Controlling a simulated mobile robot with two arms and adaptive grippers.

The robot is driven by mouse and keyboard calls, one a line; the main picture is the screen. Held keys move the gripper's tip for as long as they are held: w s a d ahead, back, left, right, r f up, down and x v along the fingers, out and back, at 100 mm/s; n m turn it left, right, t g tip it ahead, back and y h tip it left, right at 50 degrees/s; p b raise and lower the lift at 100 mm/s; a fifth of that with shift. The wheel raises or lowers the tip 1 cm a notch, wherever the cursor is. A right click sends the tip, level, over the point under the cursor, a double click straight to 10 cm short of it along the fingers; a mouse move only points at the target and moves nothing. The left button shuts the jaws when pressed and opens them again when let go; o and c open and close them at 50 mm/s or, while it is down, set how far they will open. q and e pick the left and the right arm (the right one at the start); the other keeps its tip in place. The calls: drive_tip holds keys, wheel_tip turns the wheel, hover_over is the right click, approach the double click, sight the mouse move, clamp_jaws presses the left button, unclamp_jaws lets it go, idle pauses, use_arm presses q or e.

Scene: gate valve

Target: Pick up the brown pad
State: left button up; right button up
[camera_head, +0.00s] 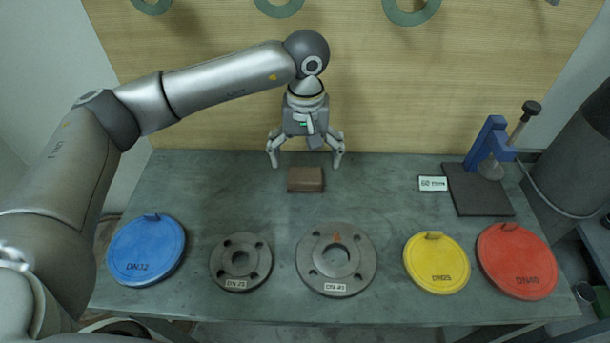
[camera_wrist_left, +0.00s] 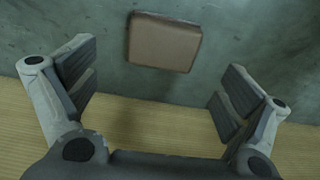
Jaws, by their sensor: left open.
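The brown pad (camera_head: 305,180) is a small block lying on the grey-green table near its back edge, in the head view. My left gripper (camera_head: 306,163) is open and empty, pointing down, above and slightly behind the pad. In the left wrist view the pad (camera_wrist_left: 163,42) lies at the top middle, apart from both fingers. The open fingers (camera_wrist_left: 155,90) spread to either side below it in the picture. My right gripper does not show.
Along the table's front are a blue disc (camera_head: 147,250), two grey flanges (camera_head: 228,271) (camera_head: 312,278), a yellow disc (camera_head: 437,264) and a red disc (camera_head: 517,262). A blue clamp stand (camera_head: 487,146) and a small label (camera_head: 433,184) are at right. A wooden wall (camera_head: 230,120) rises behind.

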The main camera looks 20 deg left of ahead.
sight(305, 174)
use_arm(q)
drive_tip(key=f+p, duration=0.1)
drive_tip(key=f, duration=0.1)
drive_tip(key=s+f+p, duration=0.1)
drive_tip(key=f, duration=0.1)
drive_tip(key=shift+f, duration=0.45)
drive_tip(key=shift+d+f, duration=0.1)
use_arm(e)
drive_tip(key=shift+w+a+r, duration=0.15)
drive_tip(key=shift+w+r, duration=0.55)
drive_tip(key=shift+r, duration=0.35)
use_arm(q)
drive_tip(key=shift+c, duration=0.4)
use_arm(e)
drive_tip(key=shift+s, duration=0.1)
use_arm(q)
drive_tip(key=c, duration=1.1)
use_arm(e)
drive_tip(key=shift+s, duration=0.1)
